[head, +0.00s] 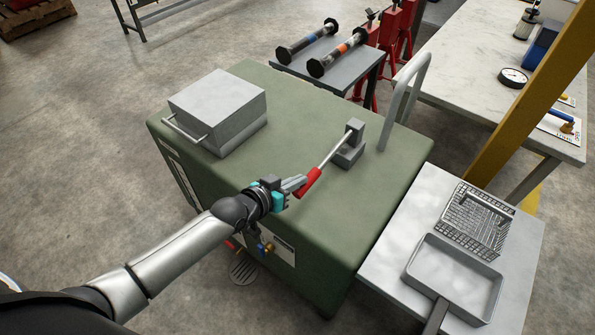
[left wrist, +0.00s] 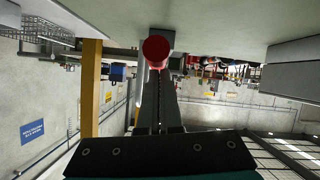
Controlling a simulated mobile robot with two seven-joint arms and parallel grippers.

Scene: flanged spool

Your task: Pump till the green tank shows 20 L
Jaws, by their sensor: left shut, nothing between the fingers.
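The green tank (head: 285,140) stands in the middle of the head view. A pump with a grey base and a lever sits on its top. The lever's red handle (head: 308,182) tilts down toward the near left; its round red end (left wrist: 157,50) also shows in the left wrist view. My left gripper (head: 296,184) is shut with nothing between its fingers. Its tips are right at the end of the red handle; I cannot tell whether they touch it. No readable litre gauge shows; a white label (head: 280,249) on the tank's front is too small to read. My right gripper is not in view.
A grey box with a handle (head: 218,105) sits on the tank's top left. A grey hoop (head: 405,95) stands at its back right. A side table at right holds a wire basket (head: 478,220) and a grey tray (head: 410,270). Two spools (head: 335,55) lie on a bench behind.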

